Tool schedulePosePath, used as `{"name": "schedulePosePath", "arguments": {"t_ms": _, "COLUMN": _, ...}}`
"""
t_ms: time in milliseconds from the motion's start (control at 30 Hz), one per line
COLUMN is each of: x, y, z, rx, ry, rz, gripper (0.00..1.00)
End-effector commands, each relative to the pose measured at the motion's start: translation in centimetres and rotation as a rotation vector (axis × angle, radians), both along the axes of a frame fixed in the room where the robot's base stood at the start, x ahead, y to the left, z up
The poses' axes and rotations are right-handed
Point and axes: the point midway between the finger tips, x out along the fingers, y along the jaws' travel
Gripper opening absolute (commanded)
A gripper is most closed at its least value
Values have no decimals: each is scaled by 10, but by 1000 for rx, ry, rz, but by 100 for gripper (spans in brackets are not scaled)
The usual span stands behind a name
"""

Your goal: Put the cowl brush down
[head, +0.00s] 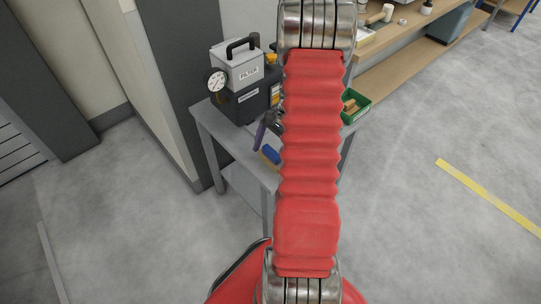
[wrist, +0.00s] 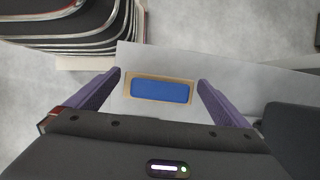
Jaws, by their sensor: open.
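The cowl brush, a blue block with a tan border (wrist: 160,90), lies flat on the grey trolley top (wrist: 130,58) in the wrist view. Its blue also shows in the head view (head: 270,154), near the trolley's front edge. My gripper (wrist: 159,78) is open, its purple fingers to the left and right of the brush with a gap on each side. In the head view my gripper (head: 266,124) is mostly hidden behind my red arm; one purple finger shows just above the brush.
A dark unit with a pressure gauge (head: 217,80) and a grey box labelled FILTER (head: 238,68) stands at the trolley's back left. A green bin (head: 356,106) with tan pieces is at the right. A dark wall panel (head: 190,70) stands close on the left.

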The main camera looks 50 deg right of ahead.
Motion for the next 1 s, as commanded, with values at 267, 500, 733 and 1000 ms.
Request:
{"name": "schedulePosePath", "arguments": {"t_ms": 267, "x": 0, "y": -4, "z": 11, "rx": -1, "ry": -1, "rz": 1, "gripper": 100}}
{"name": "schedulePosePath", "arguments": {"t_ms": 500, "x": -1, "y": -18, "z": 44, "rx": -3, "ry": -3, "rz": 0, "gripper": 100}}
{"name": "schedulePosePath", "arguments": {"t_ms": 733, "x": -3, "y": -34, "z": 81, "rx": -3, "ry": -2, "rz": -1, "gripper": 100}}
{"name": "schedulePosePath", "arguments": {"t_ms": 1000, "x": -5, "y": -45, "z": 109, "rx": -1, "ry": 0, "rz": 0, "gripper": 100}}
